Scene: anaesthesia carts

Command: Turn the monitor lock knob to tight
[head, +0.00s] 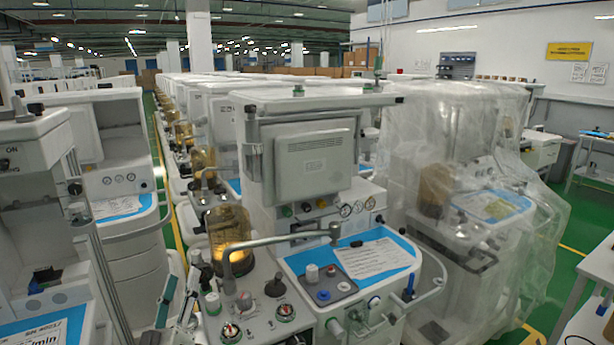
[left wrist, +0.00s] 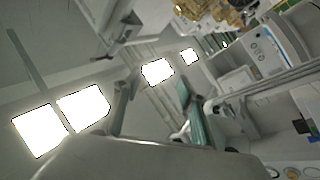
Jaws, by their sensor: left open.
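The monitor (head: 313,165) stands on the central anaesthesia cart (head: 258,190), with its pale vented back facing me. A small dark knob (head: 250,108) sits at the top of the post left of the monitor, and a small knob (head: 298,90) stands on the cart's top. I cannot tell which knob is the monitor lock knob, nor its setting. My left gripper (head: 178,298) is low in the head view, left of the central cart's front and apart from the monitor. In the left wrist view its two fingers (left wrist: 158,95) are spread, with nothing between them.
A jointed grey arm (head: 285,241) crosses above the central cart's worktop, near an amber canister (head: 229,235). A plastic-wrapped cart (head: 460,240) stands close on the right. Other carts (head: 125,205) crowd the left. A narrow green aisle lies between.

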